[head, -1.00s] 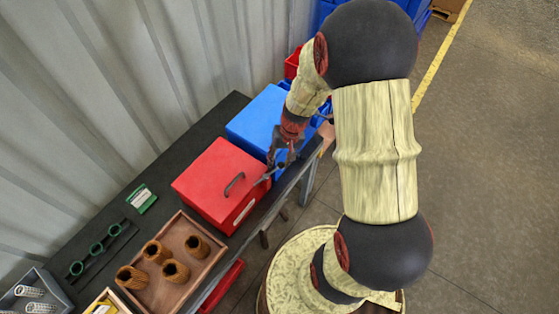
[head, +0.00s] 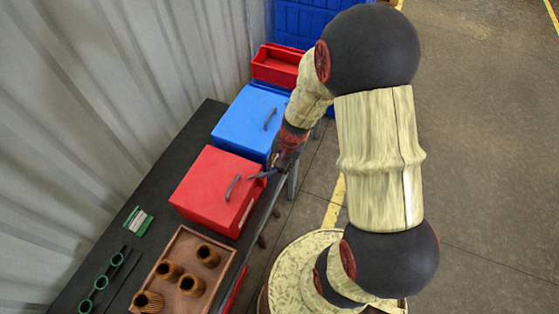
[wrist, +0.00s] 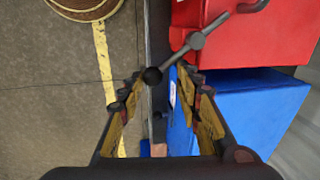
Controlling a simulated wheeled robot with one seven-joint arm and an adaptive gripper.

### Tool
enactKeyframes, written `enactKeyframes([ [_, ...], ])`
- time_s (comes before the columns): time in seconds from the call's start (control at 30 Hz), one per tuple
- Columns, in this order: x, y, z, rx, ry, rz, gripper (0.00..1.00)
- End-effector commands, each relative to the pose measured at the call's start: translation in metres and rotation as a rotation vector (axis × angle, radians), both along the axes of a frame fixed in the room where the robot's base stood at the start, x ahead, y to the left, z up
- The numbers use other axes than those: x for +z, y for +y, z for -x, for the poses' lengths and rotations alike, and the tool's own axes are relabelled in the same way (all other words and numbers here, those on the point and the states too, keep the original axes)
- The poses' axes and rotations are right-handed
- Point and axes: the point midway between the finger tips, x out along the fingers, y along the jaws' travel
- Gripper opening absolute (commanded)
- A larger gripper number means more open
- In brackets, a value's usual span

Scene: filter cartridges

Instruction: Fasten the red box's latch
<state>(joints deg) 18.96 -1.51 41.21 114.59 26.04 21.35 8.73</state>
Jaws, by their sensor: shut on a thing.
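The red box (head: 205,180) stands on the dark bench with its lid down and a grey handle (head: 232,187) on top. Its latch (head: 260,175) is a thin grey lever at the box's bench-edge side. In the wrist view the red box (wrist: 215,60) is at upper right, and the latch lever (wrist: 178,55) slants down from it to a dark ball end between my fingertips. My gripper (head: 276,168) is beside the box and shut on that lever's end; it also shows in the wrist view (wrist: 158,85). The latch's seat is not clear.
A blue box (head: 245,120) stands right behind the red one, with a red bin (head: 278,65) beyond. The corrugated wall is at left; open floor is at right.

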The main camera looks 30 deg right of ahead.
Motion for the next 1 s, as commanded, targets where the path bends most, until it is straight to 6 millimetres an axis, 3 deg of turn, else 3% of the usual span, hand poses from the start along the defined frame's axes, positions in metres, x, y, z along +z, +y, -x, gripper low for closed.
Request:
enactKeyframes([
  [0.03,-0.003,0.008,0.013,-0.036,0.024,-0.012,0.00],
  [0.4,-0.002,0.018,0.033,-0.369,0.027,-0.010,0.00],
  [1.0,-0.003,0.028,0.043,-0.638,0.021,-0.006,0.00],
])
